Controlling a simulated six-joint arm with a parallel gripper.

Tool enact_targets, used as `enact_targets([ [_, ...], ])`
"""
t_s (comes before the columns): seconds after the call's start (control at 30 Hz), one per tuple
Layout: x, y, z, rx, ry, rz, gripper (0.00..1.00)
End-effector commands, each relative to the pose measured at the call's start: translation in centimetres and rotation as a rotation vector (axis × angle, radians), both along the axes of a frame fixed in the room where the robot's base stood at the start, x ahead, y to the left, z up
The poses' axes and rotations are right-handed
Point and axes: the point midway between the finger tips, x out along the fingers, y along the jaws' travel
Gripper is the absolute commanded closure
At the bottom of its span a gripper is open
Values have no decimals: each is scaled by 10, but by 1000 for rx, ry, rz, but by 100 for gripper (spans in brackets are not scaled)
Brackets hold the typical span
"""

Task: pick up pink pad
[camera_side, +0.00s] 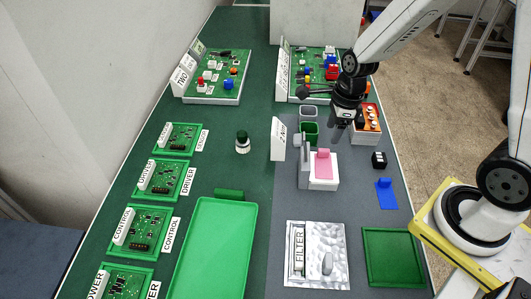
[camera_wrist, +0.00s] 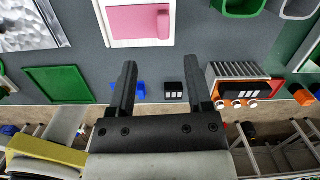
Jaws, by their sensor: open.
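The pink pad (camera_side: 323,164) lies on a white block (camera_side: 323,185) with a grey upright part at its left side. A raised pink tab stands on the pad. In the wrist view the pink pad (camera_wrist: 132,22) is at the top, beyond my fingertips. My gripper (camera_side: 338,132) is open and empty, and it hangs above and a little behind the pad in the side view. Its two fingers (camera_wrist: 159,72) point toward the pad in the wrist view, apart from it.
A blue tabbed pad (camera_side: 386,194) and a small black block (camera_side: 379,160) lie to the right. An orange-topped box (camera_side: 366,122) and a green bin (camera_side: 309,131) stand behind. A silver FILTER plate (camera_side: 316,262), an empty green tray (camera_side: 215,250) and a green square frame (camera_side: 393,257) are in front.

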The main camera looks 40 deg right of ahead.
Motion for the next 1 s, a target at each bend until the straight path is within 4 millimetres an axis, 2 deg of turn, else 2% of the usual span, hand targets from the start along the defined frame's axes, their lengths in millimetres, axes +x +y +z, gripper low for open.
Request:
enact_targets([
  [0.2,2,-1,-2,14,14,-97,35],
  [0.43,2,0,-5,14,16,-100,35],
  [0.8,4,1,-26,14,16,-98,35],
  [1.0,5,1,-28,13,13,-97,35],
])
